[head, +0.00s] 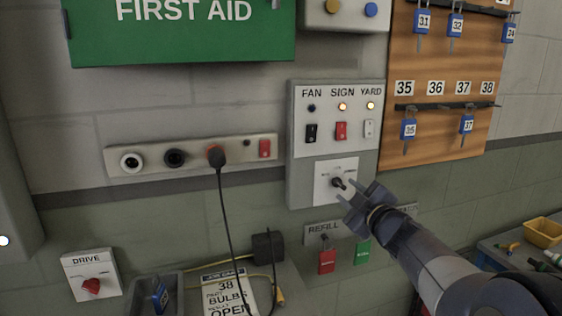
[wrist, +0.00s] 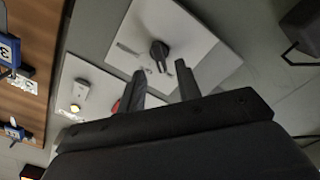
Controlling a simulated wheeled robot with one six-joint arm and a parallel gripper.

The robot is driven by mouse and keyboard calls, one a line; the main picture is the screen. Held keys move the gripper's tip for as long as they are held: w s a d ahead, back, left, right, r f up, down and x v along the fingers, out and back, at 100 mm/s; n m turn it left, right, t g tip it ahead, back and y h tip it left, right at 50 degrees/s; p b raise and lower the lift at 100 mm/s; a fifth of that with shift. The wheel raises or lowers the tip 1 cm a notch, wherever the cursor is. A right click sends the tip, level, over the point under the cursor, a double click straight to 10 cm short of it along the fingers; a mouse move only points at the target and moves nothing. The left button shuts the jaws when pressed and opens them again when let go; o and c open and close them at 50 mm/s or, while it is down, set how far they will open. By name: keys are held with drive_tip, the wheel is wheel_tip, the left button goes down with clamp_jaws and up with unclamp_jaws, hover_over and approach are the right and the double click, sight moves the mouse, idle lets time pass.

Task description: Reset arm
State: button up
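My gripper (head: 358,198) is in front of the lower part of the grey switch panel (head: 305,191), near a black rotary knob (head: 338,183) on a white plate. In the wrist view my gripper (wrist: 161,84) has its two fingers apart, with nothing between them. The knob (wrist: 159,52) shows just beyond the fingertips, and its plate (wrist: 190,35) is in plain view. I cannot tell whether the fingertips touch the plate. My arm reaches in from the lower right of the head view.
Above the knob are FAN, SIGN and YARD switches (head: 341,131). A wooden key board (head: 440,130) is right. Red and green tags (head: 327,260) hang below. A yellow bin (head: 543,232) stands far right.

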sight(345, 187)
drive_tip(key=v, duration=0.8)
drive_tip(key=x, duration=1.1)
drive_tip(key=shift+w+a, duration=0.2)
drive_tip(key=shift+w, duration=0.05)
drive_tip(key=shift+d+r+m+p, duration=0.1)
drive_tip(key=shift+r+m+p, duration=0.1)
drive_tip(key=shift+m+p, duration=0.6)
drive_tip(key=shift+s+d+r+m+p, duration=0.1)
drive_tip(key=shift+s+m+p, duration=0.05)
drive_tip(key=shift+m+p, duration=0.85)
drive_tip(key=m+p, duration=0.3)
drive_tip(key=shift+m, duration=0.3)
drive_tip(key=shift+d+m+p, duration=0.1)
drive_tip(key=shift+m+p, duration=1.3)
drive_tip(key=shift+m, duration=0.1)
drive_tip(key=shift+f, duration=0.2)
